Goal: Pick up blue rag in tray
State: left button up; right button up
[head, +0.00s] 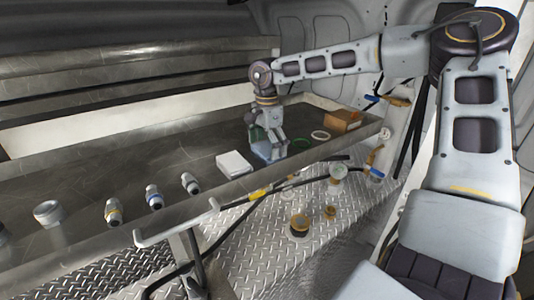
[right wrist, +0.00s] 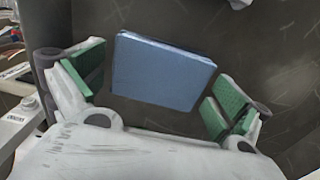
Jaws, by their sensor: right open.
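The blue rag (right wrist: 160,70) is a folded, flat square lying on the dark tray surface. In the right wrist view it sits between and just beyond the green-padded fingers of my right gripper (right wrist: 155,95), which is open and empty. In the head view my right gripper (head: 268,145) points down over the tray (head: 130,160), and part of the blue rag (head: 262,156) shows around the fingers. The gripper hides much of the rag there. My left gripper is not in either view.
A white box (head: 234,164) lies left of the rag. Several metal fittings (head: 154,196) stand along the front of the tray. Black hoses hang by the tray's front edge.

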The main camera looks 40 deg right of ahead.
aim_at(267, 149)
jog(key=c, duration=0.8)
jog(key=shift+r, duration=0.15)
notch_tip(267, 149, up, 18)
jog(key=shift+f+b, duration=0.1)
jog(key=shift+b, duration=0.7)
